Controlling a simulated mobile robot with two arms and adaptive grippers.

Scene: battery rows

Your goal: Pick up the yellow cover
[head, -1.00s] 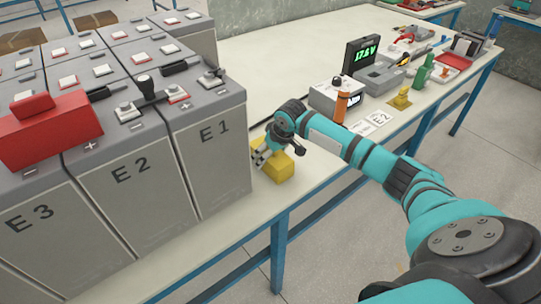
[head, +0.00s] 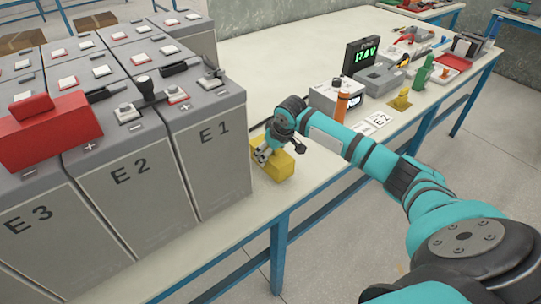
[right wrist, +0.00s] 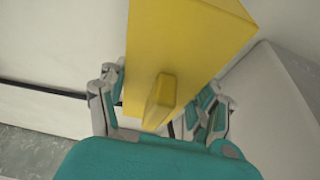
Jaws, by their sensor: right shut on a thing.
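The yellow cover (head: 284,168) is a small block-like piece on the table's front edge area, just right of the battery marked E1. It also fills the upper middle of the right wrist view (right wrist: 182,45), with a small raised tab on its face. My right gripper (head: 264,155) reaches it from above and behind. Its fingers (right wrist: 160,105) are on both sides of the cover's tab, shut on the cover. Whether the cover touches the table cannot be told. My left gripper is not in view.
Large grey batteries (head: 205,165) marked E1, E2 and E3 stand at left, with a red cover (head: 45,130) on top of E3. A meter (head: 366,57), an orange-topped tool (head: 341,105) and a second yellow piece (head: 401,100) stand at right.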

